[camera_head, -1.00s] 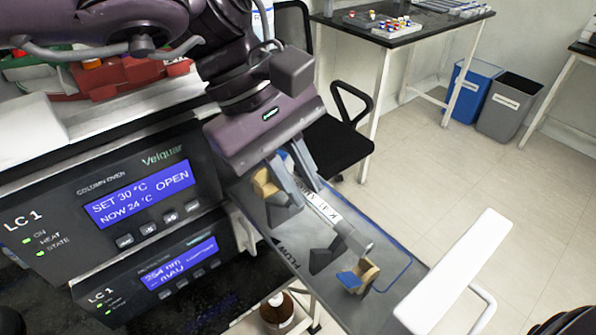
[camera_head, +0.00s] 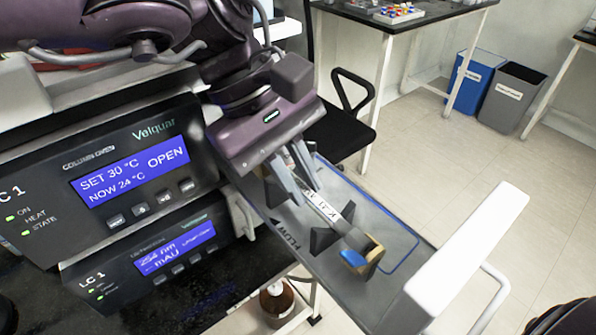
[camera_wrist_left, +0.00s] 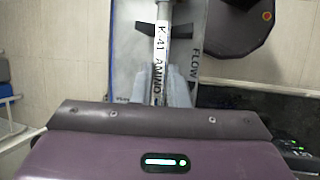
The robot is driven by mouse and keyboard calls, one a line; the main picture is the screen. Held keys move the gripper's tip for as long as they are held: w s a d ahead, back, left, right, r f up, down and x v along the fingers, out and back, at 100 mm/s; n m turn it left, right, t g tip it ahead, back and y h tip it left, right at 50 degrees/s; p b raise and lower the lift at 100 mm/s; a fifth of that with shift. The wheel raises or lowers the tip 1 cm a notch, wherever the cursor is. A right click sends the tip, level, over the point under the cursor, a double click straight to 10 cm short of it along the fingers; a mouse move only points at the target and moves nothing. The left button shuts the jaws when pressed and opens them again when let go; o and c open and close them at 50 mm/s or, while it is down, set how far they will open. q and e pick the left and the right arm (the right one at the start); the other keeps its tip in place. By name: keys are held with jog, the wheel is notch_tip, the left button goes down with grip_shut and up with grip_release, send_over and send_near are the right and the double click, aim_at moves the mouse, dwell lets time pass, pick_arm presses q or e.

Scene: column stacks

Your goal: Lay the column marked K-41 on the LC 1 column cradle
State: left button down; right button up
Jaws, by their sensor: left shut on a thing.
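The column marked K-41 (camera_head: 326,208) is a slim rod with a white label. In the left wrist view its label reads K-41 AMINO (camera_wrist_left: 161,48). My left gripper (camera_head: 306,190) is shut on it, fingers either side of the rod. The LC 1 column cradle, with dark notched supports (camera_head: 322,241), stands on a grey tray marked FLOW (camera_head: 375,218). The column lies over the supports, roughly along their line; I cannot tell whether it touches them. A tan block with a blue part (camera_head: 373,256) is by its lower end. My gripper hides the upper end. My right gripper is not in view.
The LC 1 column oven (camera_head: 128,178), showing OPEN, stands left of the tray. A white bar (camera_head: 468,250) stands close at the tray's right. A brown bottle (camera_head: 277,303) is below. A black chair (camera_head: 345,135) and bins (camera_head: 512,97) are behind on open floor.

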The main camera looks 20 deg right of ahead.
pick_arm(q)
jog(key=shift+f+b, duration=0.3)
jog(key=shift+f, duration=0.1)
dwell(0.4)
jog(key=c, duration=1.3)
grip_release()
jog(key=shift+c, duration=0.2)
